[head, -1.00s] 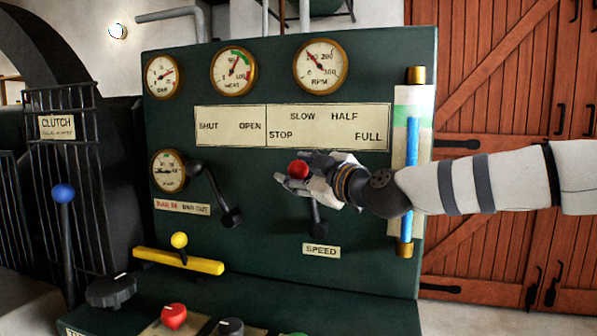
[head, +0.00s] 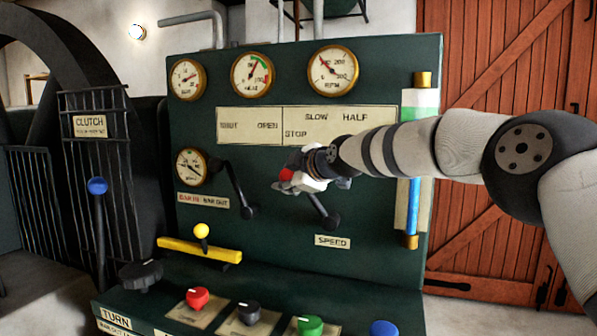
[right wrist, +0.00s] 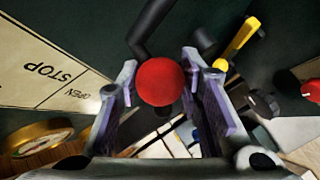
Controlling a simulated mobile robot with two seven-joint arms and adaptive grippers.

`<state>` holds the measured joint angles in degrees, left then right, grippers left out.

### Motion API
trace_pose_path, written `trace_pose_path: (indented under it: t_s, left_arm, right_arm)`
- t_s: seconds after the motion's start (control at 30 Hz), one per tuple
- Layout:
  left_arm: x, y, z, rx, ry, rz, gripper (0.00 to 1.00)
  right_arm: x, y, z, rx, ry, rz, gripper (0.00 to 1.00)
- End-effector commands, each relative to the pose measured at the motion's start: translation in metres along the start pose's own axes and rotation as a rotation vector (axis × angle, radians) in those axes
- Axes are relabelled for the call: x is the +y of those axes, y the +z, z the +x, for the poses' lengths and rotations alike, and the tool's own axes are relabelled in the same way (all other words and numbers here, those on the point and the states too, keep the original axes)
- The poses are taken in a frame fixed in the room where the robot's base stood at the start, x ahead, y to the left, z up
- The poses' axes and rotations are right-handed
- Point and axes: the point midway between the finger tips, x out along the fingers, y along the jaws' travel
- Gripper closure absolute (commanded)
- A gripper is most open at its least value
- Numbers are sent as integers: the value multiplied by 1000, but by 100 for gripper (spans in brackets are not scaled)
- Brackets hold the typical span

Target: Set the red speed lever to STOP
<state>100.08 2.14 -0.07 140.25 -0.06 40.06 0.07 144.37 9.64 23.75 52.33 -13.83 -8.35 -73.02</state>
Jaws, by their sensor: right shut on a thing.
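The red speed lever has a red ball knob (head: 286,174) on a dark arm rising up and left from its pivot above the SPEED plate (head: 332,241). The lever leans clearly left, its knob below and slightly left of the STOP mark (head: 296,134) on the cream scale. My right gripper (head: 283,182) is shut on the knob and partly hides it and the lever arm. In the right wrist view the red knob (right wrist: 160,82) sits between the two fingers. FULL is hidden behind my right arm. My left gripper is not in view.
A black lever (head: 238,185) stands left of the speed lever. A yellow bar (head: 199,250) and coloured knobs, including a red one (head: 197,298), lie below. A blue-topped clutch lever (head: 97,186) stands at left. A glass tube gauge (head: 412,200) is behind my right arm.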

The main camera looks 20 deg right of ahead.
Motion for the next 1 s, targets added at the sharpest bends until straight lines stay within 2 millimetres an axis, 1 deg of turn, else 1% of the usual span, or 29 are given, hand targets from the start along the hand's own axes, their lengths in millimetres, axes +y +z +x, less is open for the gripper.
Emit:
trace_pose_path:
  t_s: [0.27, 0.3, 0.37, 0.63, 0.73, 0.87, 1.0]
  left_arm:
    - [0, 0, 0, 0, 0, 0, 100]
    - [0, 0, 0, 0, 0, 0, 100]
    - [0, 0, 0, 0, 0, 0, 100]
    - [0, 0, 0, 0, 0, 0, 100]
    - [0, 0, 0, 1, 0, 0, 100]
    - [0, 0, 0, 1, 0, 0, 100]
    - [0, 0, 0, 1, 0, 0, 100]
  right_arm:
    - [-2, -1, 1, -1, -5, -6, 100]
    - [-2, -1, 1, 0, -5, -5, 58]
    - [-2, -1, 1, 0, -5, -5, 46]
    - [-1, -1, 0, 0, -3, -4, 46]
    - [0, -2, -6, 1, -4, -6, 46]
    - [0, -2, -26, 1, -3, -5, 46]
    - [0, -2, -53, 1, -4, -5, 46]
